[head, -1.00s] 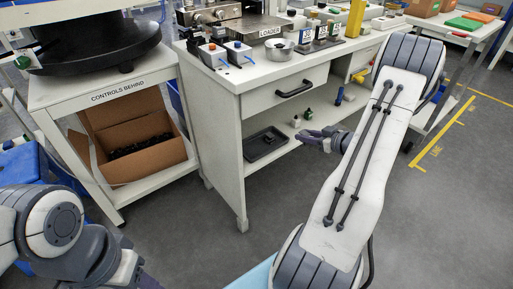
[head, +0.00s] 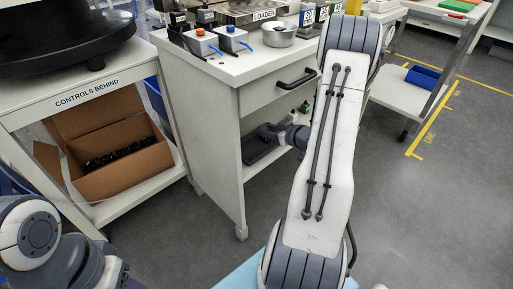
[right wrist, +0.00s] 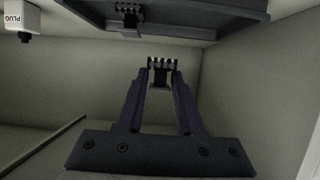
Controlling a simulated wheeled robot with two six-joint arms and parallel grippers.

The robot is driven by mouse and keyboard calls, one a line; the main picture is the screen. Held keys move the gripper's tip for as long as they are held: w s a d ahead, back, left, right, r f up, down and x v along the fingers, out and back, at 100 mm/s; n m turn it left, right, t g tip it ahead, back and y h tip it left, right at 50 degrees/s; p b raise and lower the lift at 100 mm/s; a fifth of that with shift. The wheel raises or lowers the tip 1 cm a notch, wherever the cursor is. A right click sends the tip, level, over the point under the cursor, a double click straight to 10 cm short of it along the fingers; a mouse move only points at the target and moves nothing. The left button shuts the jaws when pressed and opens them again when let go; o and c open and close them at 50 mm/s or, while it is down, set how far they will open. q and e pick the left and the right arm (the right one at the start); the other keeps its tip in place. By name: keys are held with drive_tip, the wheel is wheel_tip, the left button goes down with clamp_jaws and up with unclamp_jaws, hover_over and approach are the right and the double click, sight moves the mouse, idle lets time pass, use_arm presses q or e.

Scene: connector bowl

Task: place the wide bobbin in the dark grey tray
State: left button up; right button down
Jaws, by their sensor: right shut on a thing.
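My right gripper (head: 268,131) reaches into the open shelf of the white bench in the head view. In the right wrist view its fingers (right wrist: 161,80) are shut on a small black piece with a row of upright pins (right wrist: 162,66), which I take for the wide bobbin. The dark grey tray (head: 256,154) lies on the shelf, partly hidden by my gripper in the head view. In the right wrist view the tray (right wrist: 205,31) is at the top, apart from the held piece. A similar dark pinned piece (right wrist: 130,17) shows at the tray. My left gripper is out of view.
A white container marked PLUG (right wrist: 22,17) is at the top left of the right wrist view. Small green-topped bottles (head: 303,108) stand right of my gripper on the shelf. The bench top and drawer (head: 280,86) lie above. A cardboard box (head: 115,160) is at left.

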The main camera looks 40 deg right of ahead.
sight(254, 149)
drive_tip(key=w+a+f, duration=0.1)
drive_tip(key=w+a+f+b, duration=0.1)
drive_tip(key=a, duration=0.1)
drive_tip(key=shift+w+f, duration=0.1)
drive_tip(key=shift+w, duration=0.1)
wheel_tip(254, 149, down, 4)
drive_tip(key=b, duration=0.3)
drive_tip(key=c, duration=1)
unclamp_jaws()
drive_tip(key=shift+f, duration=0.1)
drive_tip(key=o, duration=0.5)
drive_tip(key=shift+c, duration=0.2)
